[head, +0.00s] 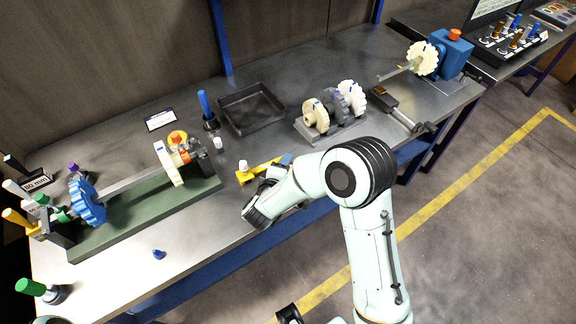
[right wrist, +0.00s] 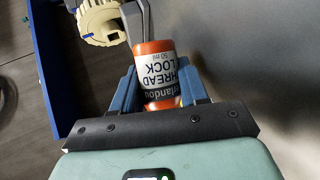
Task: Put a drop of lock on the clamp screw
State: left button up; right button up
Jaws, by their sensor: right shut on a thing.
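My right gripper (head: 280,166) is over the front of the bench, right of the green-based shaft assembly (head: 145,215). In the right wrist view, its blue fingers (right wrist: 157,80) are shut on an orange bottle with a white "THREAD LOCK" label (right wrist: 160,72). The bottle is not clearly visible in the head view. The shaft carries a blue gear (head: 86,202), a cream gear (head: 168,163) and an orange collar (head: 178,138) near its right end. I cannot make out the clamp screw. My left gripper is not in view.
A black tray (head: 251,108) is at the back. A grey stand with gears (head: 315,130) is to its right. A yellow piece (head: 262,172) lies by my right gripper. A small blue cone (head: 158,254) sits near the front edge.

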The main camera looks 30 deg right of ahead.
jog(key=shift+w+a+f+n+h, duration=0.1)
jog(key=shift+w+a+n+h, duration=0.1)
jog(key=shift+w+a+n, duration=0.3)
jog(key=shift+w+a+n+h, duration=0.1)
jog(key=shift+w+a+h, duration=0.1)
jog(key=shift+a, duration=0.5)
jog(key=r+n+h+p, duration=0.1)
jog(key=p, duration=0.1)
jog(key=a+r+n+p, duration=0.1)
jog(key=p, duration=0.2)
jog(key=shift+w+h, duration=0.3)
jog(key=shift+h, duration=0.1)
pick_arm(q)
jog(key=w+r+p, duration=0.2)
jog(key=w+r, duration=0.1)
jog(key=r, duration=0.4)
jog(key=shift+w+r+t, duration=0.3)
pick_arm(e)
jog(key=shift+a+r+n+h, duration=0.15)
jog(key=shift+n+h, duration=0.15)
jog(key=shift+n, duration=0.2)
